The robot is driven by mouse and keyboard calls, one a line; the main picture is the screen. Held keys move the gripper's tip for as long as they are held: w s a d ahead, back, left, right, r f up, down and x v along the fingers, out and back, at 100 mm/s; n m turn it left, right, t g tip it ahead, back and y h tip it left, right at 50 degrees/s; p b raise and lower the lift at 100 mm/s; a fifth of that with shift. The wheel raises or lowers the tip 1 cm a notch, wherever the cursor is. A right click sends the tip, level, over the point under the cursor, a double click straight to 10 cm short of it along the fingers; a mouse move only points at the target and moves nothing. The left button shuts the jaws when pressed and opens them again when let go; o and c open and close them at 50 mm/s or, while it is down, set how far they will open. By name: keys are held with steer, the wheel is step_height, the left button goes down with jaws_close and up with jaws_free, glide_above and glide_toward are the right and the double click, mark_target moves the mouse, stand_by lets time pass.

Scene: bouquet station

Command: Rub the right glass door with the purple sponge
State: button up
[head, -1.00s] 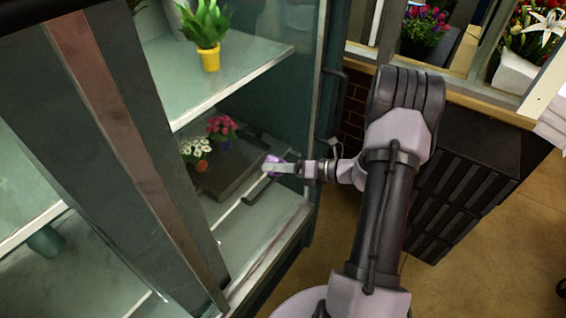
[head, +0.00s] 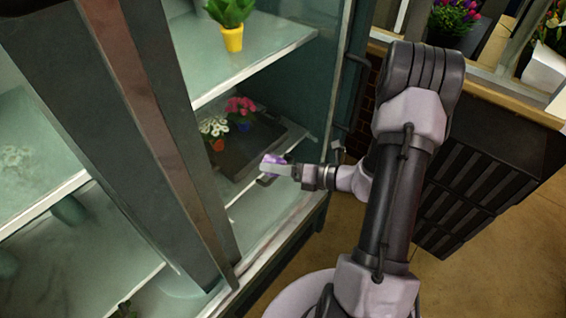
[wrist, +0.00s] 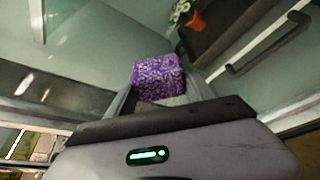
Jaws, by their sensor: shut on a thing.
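My gripper (head: 279,171) is shut on the purple sponge (head: 271,163). In the wrist view the sponge (wrist: 159,79) sticks out beyond the fingers, with a textured purple face. In the head view the gripper and sponge are in front of the right glass door (head: 291,140), with potted flowers visible through the pane behind them. I cannot tell whether the sponge touches the glass. The black door handle (head: 350,95) stands along the right edge of the door.
Behind the glass are a dark tray (head: 250,145), a white-flowered pot (head: 214,131), a pink-flowered pot (head: 242,112) and a yellow pot (head: 232,38) on the upper shelf. A dark slatted crate (head: 475,175) stands right of my arm. Open floor (head: 500,255) lies at the lower right.

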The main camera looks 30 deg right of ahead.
steer(key=shift+r+p, duration=1.05)
steer(key=shift+r, duration=0.2)
steer(key=shift+w+d+f, duration=0.1)
steer(key=shift+w+d, duration=0.15)
steer(key=shift+d, duration=0.6)
steer(key=shift+w+d+f, duration=0.1)
steer(key=shift+w+d, duration=0.15)
steer(key=shift+d, duration=0.6)
steer(key=shift+w+d, duration=0.4)
steer(key=shift+d, duration=0.7)
steer(key=shift+w+d, duration=0.45)
steer(key=shift+d, duration=0.6)
steer(key=shift+w+d, duration=0.4)
steer(key=shift+d, duration=0.7)
steer(key=s+d, duration=0.2)
steer(key=s, duration=0.3)
steer(key=shift+s+p, duration=0.35)
steer(key=s, duration=0.1)
steer(key=s+d, duration=0.1)
steer(key=shift+s, duration=0.4)
